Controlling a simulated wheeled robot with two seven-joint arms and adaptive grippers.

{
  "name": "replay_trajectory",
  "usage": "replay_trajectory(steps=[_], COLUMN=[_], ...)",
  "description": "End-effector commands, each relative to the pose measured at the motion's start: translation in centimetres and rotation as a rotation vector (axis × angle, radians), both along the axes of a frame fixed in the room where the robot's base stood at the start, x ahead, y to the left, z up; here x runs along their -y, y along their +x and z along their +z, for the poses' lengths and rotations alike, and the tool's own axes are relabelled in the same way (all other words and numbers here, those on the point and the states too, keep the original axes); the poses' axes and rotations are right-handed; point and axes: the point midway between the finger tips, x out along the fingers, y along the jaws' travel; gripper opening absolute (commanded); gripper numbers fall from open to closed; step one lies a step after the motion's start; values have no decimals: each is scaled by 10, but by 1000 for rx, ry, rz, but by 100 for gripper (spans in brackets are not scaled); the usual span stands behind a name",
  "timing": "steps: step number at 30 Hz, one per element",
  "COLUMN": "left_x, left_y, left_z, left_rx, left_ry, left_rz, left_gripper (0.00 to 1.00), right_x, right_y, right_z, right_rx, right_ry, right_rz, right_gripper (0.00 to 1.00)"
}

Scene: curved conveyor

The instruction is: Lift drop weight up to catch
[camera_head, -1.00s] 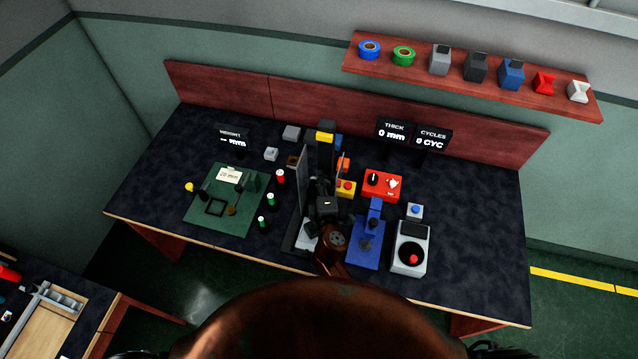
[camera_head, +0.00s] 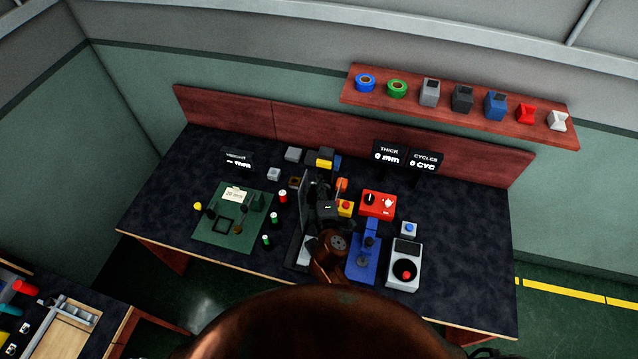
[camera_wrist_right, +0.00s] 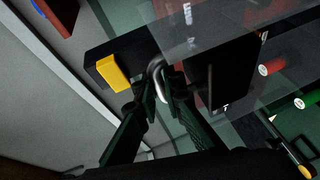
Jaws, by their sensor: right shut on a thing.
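The drop-weight tester is a dark upright tower with a clear shield in the middle of the bench, capped by a yellow block (camera_head: 325,159). In the right wrist view the yellow piece (camera_wrist_right: 113,73) sits on a dark bar (camera_wrist_right: 135,50), close to the fingertips. My right gripper (camera_wrist_right: 160,88) is shut on a shiny metal loop (camera_wrist_right: 156,70), beside a dark block (camera_wrist_right: 220,75) seen partly through the clear shield. In the head view my right gripper (camera_head: 324,192) is at the tower, just below its top. The arm hides much of the tower. My left gripper is not in view.
A green mat (camera_head: 232,240) with small tools lies left of the tower. Small red and green cylinders stand between them. To the right are a red control box (camera_head: 378,203), a blue stand (camera_head: 365,262) and a grey device (camera_head: 405,255). The clear shield (camera_head: 302,205) stands close to the arm.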

Motion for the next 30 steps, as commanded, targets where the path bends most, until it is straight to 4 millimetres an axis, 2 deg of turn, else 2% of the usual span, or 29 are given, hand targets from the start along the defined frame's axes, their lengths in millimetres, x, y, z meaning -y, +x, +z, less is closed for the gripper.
replay_trajectory(steps=[1, 3, 4, 7, 17, 23, 30], left_x=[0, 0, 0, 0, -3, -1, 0], left_y=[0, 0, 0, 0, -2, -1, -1], left_z=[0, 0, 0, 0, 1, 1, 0], left_rx=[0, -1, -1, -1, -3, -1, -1], left_ry=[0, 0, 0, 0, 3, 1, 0], left_rz=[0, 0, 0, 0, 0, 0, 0], left_gripper=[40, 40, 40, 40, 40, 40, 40], right_x=[0, 0, 0, -1, -1, 4, 11], right_y=[2, 2, 2, 2, -1, -28, -78], right_z=[10, 10, 10, 10, 8, 11, 18], right_rx=[16, 17, 17, 17, 13, 10, 7], right_ry=[2, 2, 2, 2, 3, 3, 3], right_rz=[0, 0, 0, 0, 1, 0, -1], right_gripper=[0, 0, 11, 17, 17, 17, 17])
